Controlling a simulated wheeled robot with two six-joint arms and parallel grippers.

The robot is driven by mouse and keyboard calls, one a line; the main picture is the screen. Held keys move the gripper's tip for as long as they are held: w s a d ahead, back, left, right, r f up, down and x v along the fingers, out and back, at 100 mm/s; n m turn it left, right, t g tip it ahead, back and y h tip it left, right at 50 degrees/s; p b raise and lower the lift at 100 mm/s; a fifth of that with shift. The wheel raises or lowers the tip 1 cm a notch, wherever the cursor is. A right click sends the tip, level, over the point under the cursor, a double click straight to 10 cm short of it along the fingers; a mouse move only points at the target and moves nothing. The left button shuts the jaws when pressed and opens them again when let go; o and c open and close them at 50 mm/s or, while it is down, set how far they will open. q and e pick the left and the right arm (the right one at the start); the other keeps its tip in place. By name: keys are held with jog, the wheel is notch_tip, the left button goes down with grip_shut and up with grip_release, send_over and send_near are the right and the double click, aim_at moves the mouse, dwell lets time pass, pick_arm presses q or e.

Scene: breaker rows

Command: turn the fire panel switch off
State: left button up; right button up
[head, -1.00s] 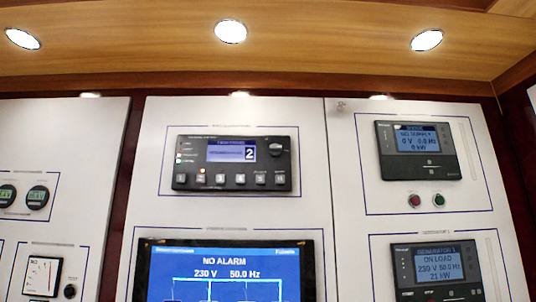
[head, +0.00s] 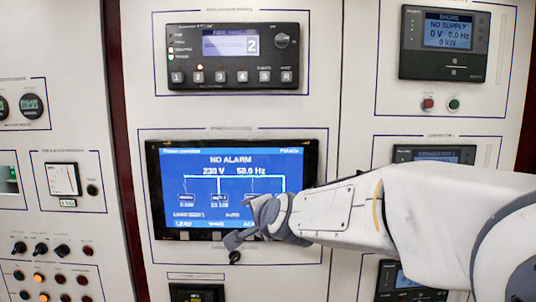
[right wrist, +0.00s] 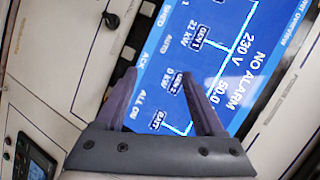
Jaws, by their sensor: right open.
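No switch carries a label that I can read as fire panel. A small black knob (head: 235,257) sits below the blue screen; a dark knob also shows in the right wrist view (right wrist: 111,20). My right gripper (head: 245,225) is in front of the screen's lower edge, just above that knob. In the right wrist view the gripper (right wrist: 159,78) is open and empty. My left gripper is out of view.
The blue screen (head: 190,165) reads NO ALARM. Several black switches (head: 40,250) and coloured lamps are at lower left, by a meter (head: 62,179). A supply display (head: 440,68) has red and green buttons (head: 428,104) below. My right arm covers the lower right.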

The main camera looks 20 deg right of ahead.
notch_tip(320, 180, up, 19)
jog(key=d+m+t+h, duration=0.15)
jog(key=m+t, duration=0.35)
jog(key=m, duration=0.5)
jog(key=m+t+h, duration=0.3)
jog(key=m+h, duration=0.2)
jog(key=m, duration=0.9)
send_near(282, 38)
jog(key=shift+m+h, duration=0.35)
jog(key=shift+m, duration=0.05)
jog(key=p+x, duration=0.5)
jog(key=x, duration=0.2)
jog(key=shift+w+r, duration=0.15)
jog(key=shift+p+x, duration=0.35)
jog(key=shift+x, duration=0.45)
jog(key=shift+c, duration=0.3)
grip_shut()
